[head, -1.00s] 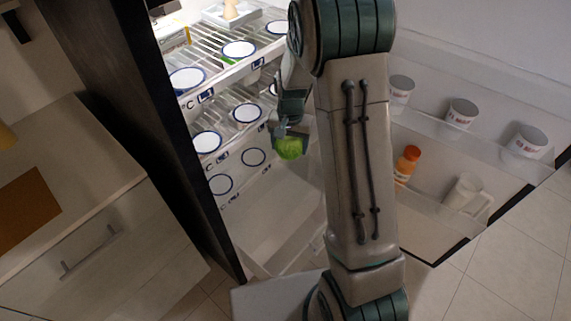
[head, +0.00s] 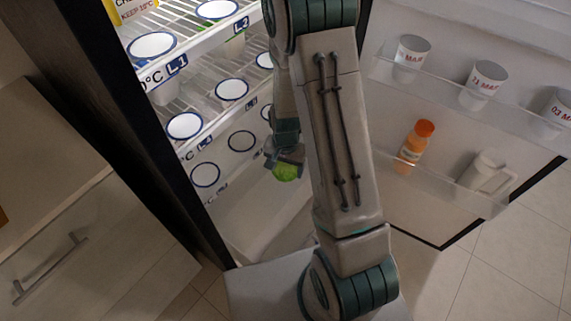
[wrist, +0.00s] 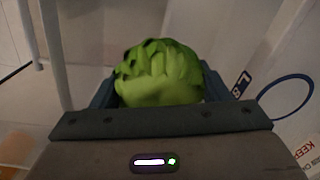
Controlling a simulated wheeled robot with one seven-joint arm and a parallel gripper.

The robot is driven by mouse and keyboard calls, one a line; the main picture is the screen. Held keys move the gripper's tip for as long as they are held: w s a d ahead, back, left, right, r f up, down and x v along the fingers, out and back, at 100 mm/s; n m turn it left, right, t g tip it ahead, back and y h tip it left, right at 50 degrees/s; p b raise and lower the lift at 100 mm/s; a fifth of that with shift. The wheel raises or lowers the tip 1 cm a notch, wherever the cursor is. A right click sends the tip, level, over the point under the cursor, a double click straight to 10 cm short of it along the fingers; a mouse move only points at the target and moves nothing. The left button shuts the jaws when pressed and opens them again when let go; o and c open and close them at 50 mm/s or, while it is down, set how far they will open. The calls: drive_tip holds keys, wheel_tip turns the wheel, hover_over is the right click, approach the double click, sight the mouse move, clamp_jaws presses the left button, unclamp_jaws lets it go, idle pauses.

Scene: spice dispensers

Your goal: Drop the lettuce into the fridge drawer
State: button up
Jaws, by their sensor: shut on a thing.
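The green lettuce (head: 286,172) hangs below my gripper (head: 284,160), which is shut on it. In the wrist view the lettuce (wrist: 160,72) sits between the two fingers and hides most of what lies beyond it. The fridge drawer (head: 250,207) is the pale, clear-walled bin at the bottom of the open fridge. In the head view the lettuce appears in front of the drawer's upper right part. I cannot tell whether it is above the drawer or inside its rim. My arm hides the drawer's right side.
Shelves (head: 205,42) with several blue-ringed round marks are above the drawer. The open fridge door (head: 400,205) at right holds cups, an orange-capped bottle (head: 416,143) and a white pitcher (head: 487,172). A cabinet (head: 90,220) with a handle stands at left.

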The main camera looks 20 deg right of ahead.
drive_tip(key=shift+f, duration=0.55)
drive_tip(key=o, duration=1.2)
drive_tip(key=shift+c, duration=0.2)
wheel_tip(320, 180, up, 14)
drive_tip(key=shift+f+p, duration=0.1)
drive_tip(key=shift+p, duration=1.15)
drive_tip(key=s+r+n+t+p, duration=0.1)
drive_tip(key=s+r+n+p, duration=0.2)
drive_tip(key=r, duration=1)
drive_tip(key=s+r+n+t+p, duration=0.1)
drive_tip(key=s+r+n+p, duration=0.3)
drive_tip(key=s+r+p, duration=0.4)
wheel_tip(320, 180, up, 6)
drive_tip(key=s, duration=0.2)
drive_tip(key=shift+s+r+t, duration=0.25)
drive_tip(key=shift+s+t, duration=0.1)
drive_tip(key=shift+t, duration=0.05)
